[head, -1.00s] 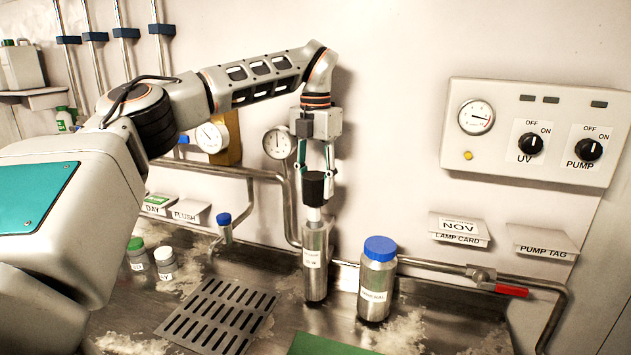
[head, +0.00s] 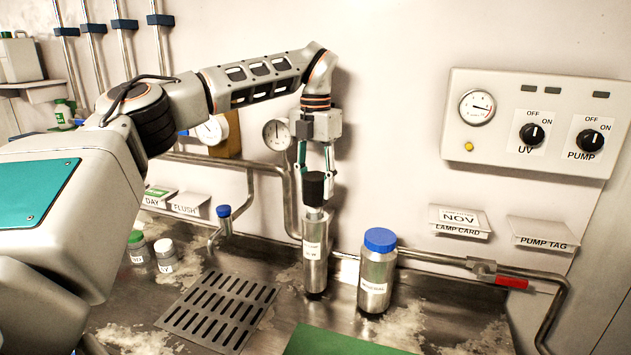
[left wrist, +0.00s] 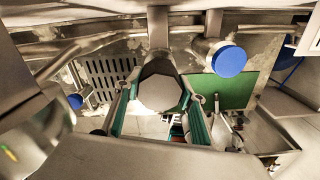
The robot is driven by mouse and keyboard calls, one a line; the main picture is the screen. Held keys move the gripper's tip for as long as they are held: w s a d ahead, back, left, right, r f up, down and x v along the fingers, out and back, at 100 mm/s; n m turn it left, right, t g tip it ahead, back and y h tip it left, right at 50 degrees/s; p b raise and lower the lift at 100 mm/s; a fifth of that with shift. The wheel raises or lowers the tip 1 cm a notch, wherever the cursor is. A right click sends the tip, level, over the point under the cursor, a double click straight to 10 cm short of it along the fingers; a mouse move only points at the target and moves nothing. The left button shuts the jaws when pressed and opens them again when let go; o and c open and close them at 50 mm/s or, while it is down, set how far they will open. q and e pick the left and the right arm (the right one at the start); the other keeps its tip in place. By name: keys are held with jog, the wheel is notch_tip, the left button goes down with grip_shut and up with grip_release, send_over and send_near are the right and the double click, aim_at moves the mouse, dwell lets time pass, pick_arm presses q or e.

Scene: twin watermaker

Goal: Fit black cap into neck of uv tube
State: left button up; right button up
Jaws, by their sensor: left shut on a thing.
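My left gripper (head: 314,172) points straight down and is shut on the black cap (head: 314,189). The cap hangs upright over the uv tube (head: 315,255), a slim metal cylinder with a label, standing upright on the bench. A short pale neck (head: 315,212) shows between the cap's underside and the metal body. I cannot tell whether the cap touches the neck. In the left wrist view the cap (left wrist: 160,92) sits between the fingers and hides the tube's top. My right gripper is not in view.
A metal bottle with a blue lid (head: 378,270) stands close to the right of the tube. A slotted drain plate (head: 218,308) lies at left and a green mat (head: 340,342) in front. Pipes (head: 430,259) run along the wall behind. A control panel (head: 535,122) hangs at right.

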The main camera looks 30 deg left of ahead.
aim_at(316, 175)
pick_arm(q)
jog(key=shift+f+b, duration=0.5)
jog(key=shift+f, duration=1.45)
jog(key=o, duration=1)
notch_tip(316, 175, up, 8)
jog(key=shift+f, duration=0.2)
